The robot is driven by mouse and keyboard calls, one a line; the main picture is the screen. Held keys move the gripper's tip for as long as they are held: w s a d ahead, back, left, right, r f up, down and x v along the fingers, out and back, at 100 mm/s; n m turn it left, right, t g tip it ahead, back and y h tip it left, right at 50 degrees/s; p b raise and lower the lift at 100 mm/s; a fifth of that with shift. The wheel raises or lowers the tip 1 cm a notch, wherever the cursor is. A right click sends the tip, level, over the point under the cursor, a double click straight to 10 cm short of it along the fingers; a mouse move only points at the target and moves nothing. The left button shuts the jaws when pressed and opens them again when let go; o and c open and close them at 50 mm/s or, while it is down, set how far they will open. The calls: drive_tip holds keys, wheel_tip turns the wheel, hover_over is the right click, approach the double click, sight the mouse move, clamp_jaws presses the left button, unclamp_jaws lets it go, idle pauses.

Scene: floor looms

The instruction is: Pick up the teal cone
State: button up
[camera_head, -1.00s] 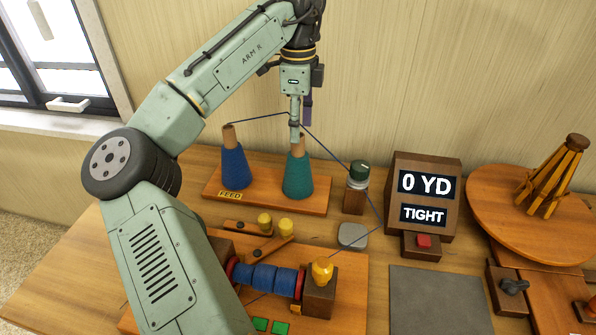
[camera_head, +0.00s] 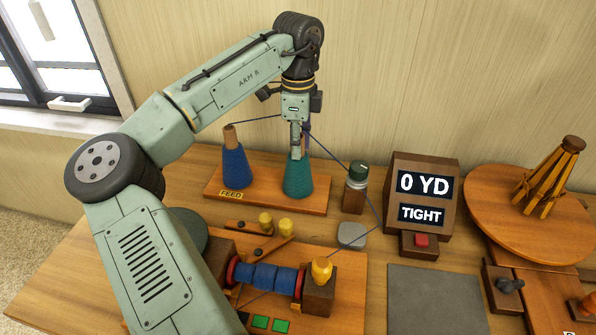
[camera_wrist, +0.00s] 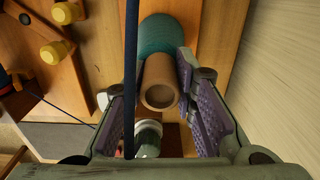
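The teal cone (camera_head: 299,182) stands upright on the wooden feed board, its tan core tip largely hidden behind my gripper in the head view. My gripper (camera_head: 298,153) points down from above, its fingers at the height of the cone's top. In the wrist view, the tan core (camera_wrist: 160,82) and the teal winding (camera_wrist: 158,35) show between the spread fingers of my gripper (camera_wrist: 156,95). The core sits closer to the right finger, with a gap on the left. I cannot tell whether the right finger touches it.
A blue cone (camera_head: 236,166) stands to the left on the feed board (camera_head: 265,202). A dark blue thread (camera_head: 343,163) passes by my gripper and also crosses the wrist view (camera_wrist: 130,80). A capped jar (camera_head: 357,175) and display box (camera_head: 424,195) stand to the right.

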clamp_jaws()
idle(0.7)
